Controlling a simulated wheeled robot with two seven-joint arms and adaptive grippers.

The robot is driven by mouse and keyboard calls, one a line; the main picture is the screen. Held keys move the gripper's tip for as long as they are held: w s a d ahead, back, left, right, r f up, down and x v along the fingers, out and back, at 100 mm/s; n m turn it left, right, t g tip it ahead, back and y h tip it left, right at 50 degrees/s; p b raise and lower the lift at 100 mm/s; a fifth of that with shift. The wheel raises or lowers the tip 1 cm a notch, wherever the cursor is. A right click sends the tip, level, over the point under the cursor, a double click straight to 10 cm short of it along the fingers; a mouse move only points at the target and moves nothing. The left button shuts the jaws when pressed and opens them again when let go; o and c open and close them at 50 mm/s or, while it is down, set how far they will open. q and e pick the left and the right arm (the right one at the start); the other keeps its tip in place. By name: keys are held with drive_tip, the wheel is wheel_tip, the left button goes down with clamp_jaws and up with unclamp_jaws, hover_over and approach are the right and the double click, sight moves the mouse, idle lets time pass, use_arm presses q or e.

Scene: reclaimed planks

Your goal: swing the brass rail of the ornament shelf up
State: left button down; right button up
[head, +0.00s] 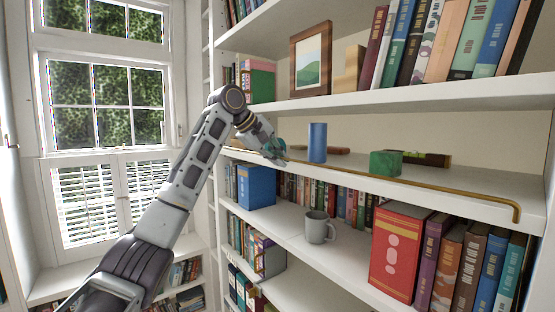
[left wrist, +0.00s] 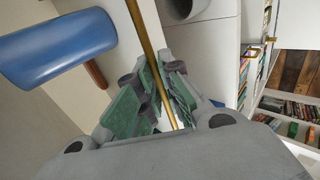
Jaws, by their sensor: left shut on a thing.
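The brass rail (head: 440,187) runs along the front of the ornament shelf (head: 470,212), close to the shelf's top surface. Its right end bends down at the shelf's front edge. My left gripper (head: 277,150) is at the rail's left part. In the left wrist view the rail (left wrist: 143,35) passes between the green finger pads of my left gripper (left wrist: 152,88), which is shut on it. The fingers hide a short piece of the rail. My right gripper is not in view.
A blue cylinder (head: 317,143) stands on the shelf just right of my gripper, and a green block (head: 386,163) stands farther right. The shelf above holds books and a framed picture (head: 311,59). A grey mug (head: 317,228) stands below.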

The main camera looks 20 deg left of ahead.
use_arm(q)
drive_tip(key=c, duration=1.6)
unclamp_jaws()
drive_tip(key=shift+o, duration=0.2)
drive_tip(key=v, duration=1.2)
drive_tip(key=shift+f, duration=0.15)
